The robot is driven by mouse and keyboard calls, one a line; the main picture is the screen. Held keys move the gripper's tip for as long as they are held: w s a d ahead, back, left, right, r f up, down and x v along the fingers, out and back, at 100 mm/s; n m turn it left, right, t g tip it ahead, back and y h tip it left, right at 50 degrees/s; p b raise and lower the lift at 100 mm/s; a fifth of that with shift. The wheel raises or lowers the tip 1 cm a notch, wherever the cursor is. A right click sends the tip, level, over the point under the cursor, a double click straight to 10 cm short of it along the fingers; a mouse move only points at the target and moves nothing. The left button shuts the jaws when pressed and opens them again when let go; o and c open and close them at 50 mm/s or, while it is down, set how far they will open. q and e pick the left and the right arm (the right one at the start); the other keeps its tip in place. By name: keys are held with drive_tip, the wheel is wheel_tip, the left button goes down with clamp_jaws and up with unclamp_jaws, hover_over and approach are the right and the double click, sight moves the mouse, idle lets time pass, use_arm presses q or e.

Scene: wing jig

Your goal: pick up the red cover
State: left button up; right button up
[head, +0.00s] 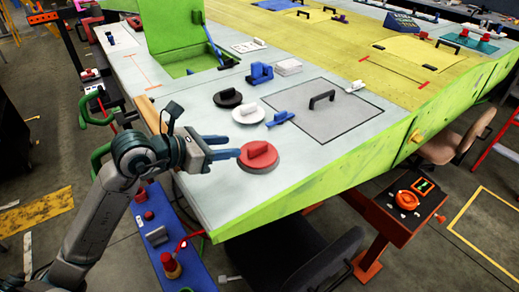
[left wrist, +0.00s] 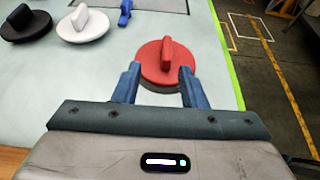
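The red cover (head: 259,160) is a round disc with a raised grip bar, lying on the light work surface near its front corner. It also shows in the left wrist view (left wrist: 158,68), just beyond and partly between the blue fingers. My left gripper (head: 232,147) is open, with its fingertips at the near edge of the red cover; in the left wrist view the fingers (left wrist: 158,78) stand apart on either side of it. I cannot tell whether they touch it. My right gripper is not seen.
A white cover (head: 248,113) and a black cover (head: 228,98) lie behind the red one. A blue clip-like part (head: 281,118) lies beside them. A grey panel with a black handle (head: 322,104) is to the right. The lime-green table edge (head: 320,186) runs close in front.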

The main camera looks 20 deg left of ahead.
sight(261, 144)
use_arm(q)
drive_tip(key=shift+w+d+f+p, duration=0.1)
drive_tip(key=shift+w+d+p, duration=0.25)
drive_tip(key=shift+d, duration=0.1)
drive_tip(key=shift+p+x, duration=0.5)
drive_tip(key=shift+x, duration=1.55)
drive_tip(key=shift+w+d+p, duration=0.35)
drive_tip(key=shift+d+p, duration=0.25)
drive_tip(key=p+x, duration=0.1)
drive_tip(key=x, duration=0.2)
drive_tip(key=shift+s+d+p, duration=0.15)
drive_tip(key=shift+d+p, duration=0.05)
drive_tip(key=shift+p, duration=0.1)
drive_tip(key=shift+w+d+f, duration=0.25)
drive_tip(key=shift+w+f, duration=0.05)
drive_tip(key=shift+w, duration=0.1)
drive_tip(key=shift+c, duration=0.5)
clamp_jaws()
